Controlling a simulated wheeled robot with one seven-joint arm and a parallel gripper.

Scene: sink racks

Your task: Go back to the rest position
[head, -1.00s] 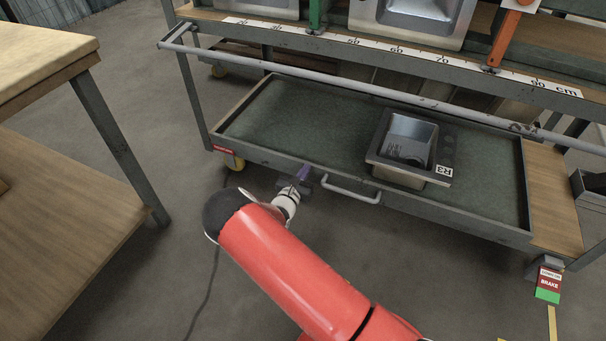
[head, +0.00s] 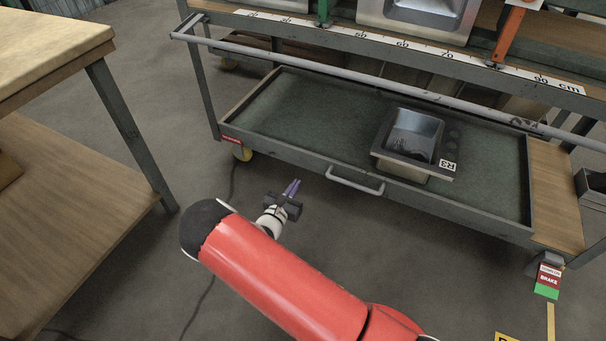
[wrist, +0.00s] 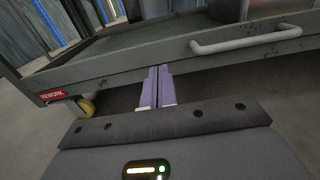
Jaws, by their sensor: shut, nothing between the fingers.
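My gripper (head: 291,188) shows in the head view in front of the cart's lower shelf, left of the shelf's pull handle. Its two purple fingers are together with nothing between them; they also show in the wrist view (wrist: 157,88), pointing at the front edge of the shelf. My gripper appears apart from the cart. My red arm reaches up to it from the bottom of the head view.
The cart's lower shelf (head: 310,110) holds a small sink (head: 414,132) labelled R3. A grey pull handle (head: 355,181) juts from its front edge. A wooden table (head: 70,190) stands at the left. Open floor lies in front of the cart.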

